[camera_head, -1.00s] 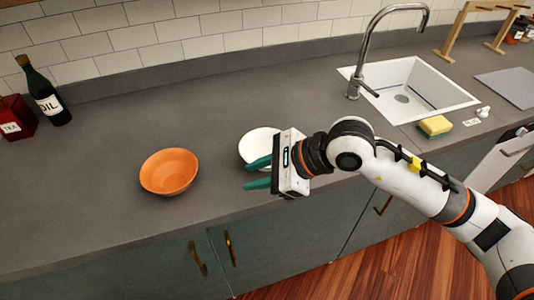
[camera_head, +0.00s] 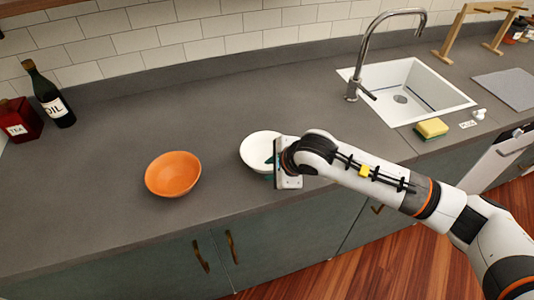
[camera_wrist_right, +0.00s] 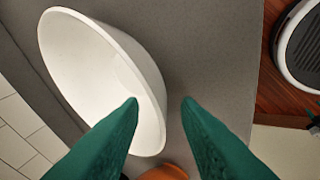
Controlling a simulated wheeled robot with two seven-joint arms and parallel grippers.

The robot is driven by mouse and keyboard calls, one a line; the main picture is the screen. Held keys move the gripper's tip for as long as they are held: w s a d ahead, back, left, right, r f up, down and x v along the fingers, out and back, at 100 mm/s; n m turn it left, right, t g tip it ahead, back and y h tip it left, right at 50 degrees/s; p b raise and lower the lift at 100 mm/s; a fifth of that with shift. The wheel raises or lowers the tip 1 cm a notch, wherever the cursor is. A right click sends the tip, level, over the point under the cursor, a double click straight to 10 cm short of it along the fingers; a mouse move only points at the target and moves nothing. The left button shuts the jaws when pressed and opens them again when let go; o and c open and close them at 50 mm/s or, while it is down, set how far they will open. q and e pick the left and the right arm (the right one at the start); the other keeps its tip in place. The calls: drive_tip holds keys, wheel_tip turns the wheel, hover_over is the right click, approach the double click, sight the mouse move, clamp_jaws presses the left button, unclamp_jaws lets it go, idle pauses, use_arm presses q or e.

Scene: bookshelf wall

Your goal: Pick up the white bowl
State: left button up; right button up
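The white bowl (camera_head: 259,149) stands upright on the grey counter, right of the orange bowl. My right gripper (camera_head: 271,162) is at the bowl's right front side, its green fingers partly hidden by the gripper body. In the right wrist view the white bowl (camera_wrist_right: 85,65) fills the left part. My right gripper (camera_wrist_right: 161,101) is open there, with one finger overlapping the bowl's inside and the other outside it over the counter. The near rim lies between the fingers; I cannot tell if they touch it. My left gripper is in neither view.
The orange bowl (camera_head: 173,174) stands left of the white bowl. An oil bottle (camera_head: 49,96) and a red tea container (camera_head: 19,121) stand at the far left. A sink (camera_head: 444,85), faucet (camera_head: 365,55) and sponge (camera_head: 431,128) are at the right. The counter behind the white bowl is clear.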

sight(267, 171)
drive_tip(key=shift+x, duration=1.55)
drive_tip(key=shift+a, duration=0.1)
drive_tip(key=shift+r, duration=0.1)
drive_tip(key=shift+c, duration=0.4)
clamp_jaws()
drive_tip(key=shift+r, duration=0.1)
